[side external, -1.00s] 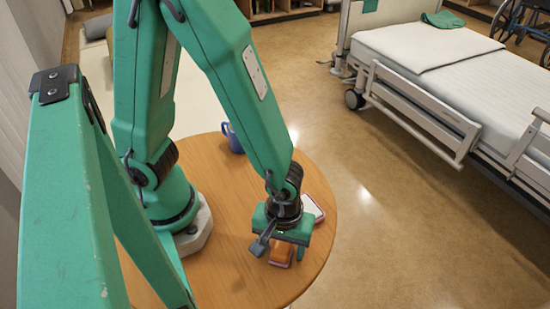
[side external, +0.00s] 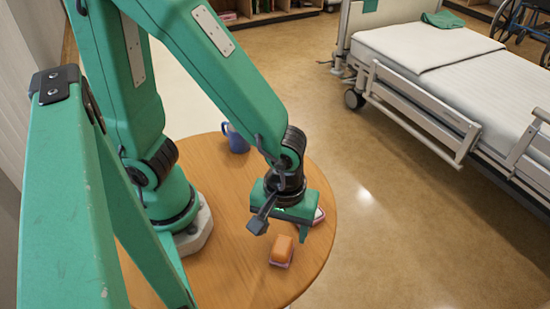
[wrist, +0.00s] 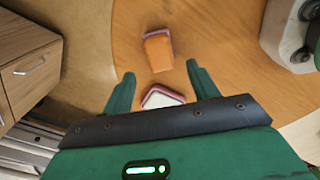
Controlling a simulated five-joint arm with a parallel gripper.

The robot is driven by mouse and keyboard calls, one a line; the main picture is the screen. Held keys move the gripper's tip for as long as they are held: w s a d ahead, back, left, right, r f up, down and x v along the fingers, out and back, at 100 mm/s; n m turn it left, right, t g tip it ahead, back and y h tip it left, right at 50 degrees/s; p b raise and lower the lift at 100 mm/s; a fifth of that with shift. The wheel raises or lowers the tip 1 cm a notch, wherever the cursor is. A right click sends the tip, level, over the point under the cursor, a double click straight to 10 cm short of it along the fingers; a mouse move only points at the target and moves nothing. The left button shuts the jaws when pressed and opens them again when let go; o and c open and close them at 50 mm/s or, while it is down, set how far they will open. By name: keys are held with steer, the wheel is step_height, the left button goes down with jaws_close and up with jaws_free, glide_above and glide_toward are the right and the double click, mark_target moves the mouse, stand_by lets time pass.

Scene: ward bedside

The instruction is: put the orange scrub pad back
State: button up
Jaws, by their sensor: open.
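The orange scrub pad (side external: 283,246) lies on the round wooden table; it also shows in the wrist view (wrist: 158,52). A pink-rimmed, pale piece (side external: 280,264) shows under its edge, and the pad seems to rest on or in it. A second pink-rimmed piece with a white face (side external: 320,214) is partly hidden behind my gripper in the side view. In the wrist view this white-faced piece (wrist: 162,98) lies between my fingers, close to the gripper body. My gripper (side external: 282,220) is open and empty, above the table and apart from the orange pad.
A blue mug (side external: 236,138) stands at the table's back edge. The wooden table (side external: 225,270) is bare at the front. A bed (side external: 450,75) with side rails stands to the right, across open floor. A wooden drawer cabinet (wrist: 30,65) shows in the wrist view.

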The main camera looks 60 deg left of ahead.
mark_target(284, 239)
steer(key=shift+r, duration=2.8)
steer(key=w+a+r+m+t, duration=0.2)
steer(key=a+r+m, duration=0.2)
steer(key=a+r, duration=0.2)
steer(key=w+a+r+m+t, duration=0.1)
steer(key=a+r+m+t, duration=0.2)
steer(key=a, duration=0.8)
steer(key=shift+w+r+m+t, duration=0.35)
steer(key=shift+r+m, duration=0.65)
steer(key=shift+r, duration=0.65)
